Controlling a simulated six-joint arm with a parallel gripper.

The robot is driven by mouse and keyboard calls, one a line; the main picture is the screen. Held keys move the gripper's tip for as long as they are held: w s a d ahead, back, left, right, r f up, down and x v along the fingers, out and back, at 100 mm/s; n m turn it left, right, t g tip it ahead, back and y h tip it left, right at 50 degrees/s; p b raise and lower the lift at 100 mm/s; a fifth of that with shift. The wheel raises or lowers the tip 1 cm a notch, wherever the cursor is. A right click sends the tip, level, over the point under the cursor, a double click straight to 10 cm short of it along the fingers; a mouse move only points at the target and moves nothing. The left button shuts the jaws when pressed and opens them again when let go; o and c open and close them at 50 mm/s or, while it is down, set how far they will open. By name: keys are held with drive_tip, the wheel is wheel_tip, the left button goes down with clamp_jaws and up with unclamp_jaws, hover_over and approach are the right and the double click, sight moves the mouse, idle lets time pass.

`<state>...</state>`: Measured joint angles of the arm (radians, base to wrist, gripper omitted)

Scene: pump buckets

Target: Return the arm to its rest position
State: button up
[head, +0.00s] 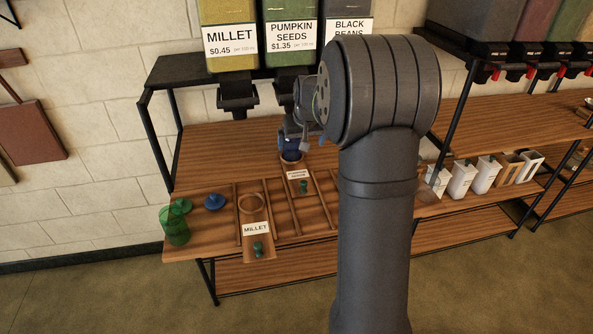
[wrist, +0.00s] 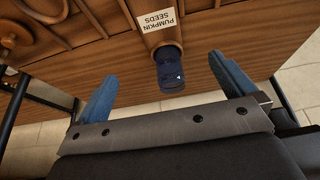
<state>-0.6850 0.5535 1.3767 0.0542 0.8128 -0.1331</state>
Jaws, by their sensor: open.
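My gripper (head: 290,135) is low in front of the dispensers, partly hidden by my own arm in the head view. In the wrist view its two blue fingers (wrist: 162,68) are spread wide and hold nothing. A dark blue jar (head: 290,154) stands at the pumpkin seeds place; in the wrist view the jar (wrist: 172,74) shows between and beyond the fingers, apart from both. My arm is bent out over the wooden shelf (head: 215,150).
The millet (head: 230,40) and pumpkin seeds (head: 291,35) dispensers hang above. A green jar (head: 174,226), a blue lid (head: 214,201) and a millet slide (head: 258,240) are at the front left. White containers (head: 462,179) line the right shelf. The floor in front is clear.

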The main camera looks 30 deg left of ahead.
drive_tip(key=x, duration=0.8)
idle(0.4)
drive_tip(key=v, duration=1)
drive_tip(key=x, duration=1)
drive_tip(key=shift+w+a, duration=0.1)
drive_tip(key=shift+a, duration=0.05)
idle(0.6)
drive_tip(key=v, duration=1)
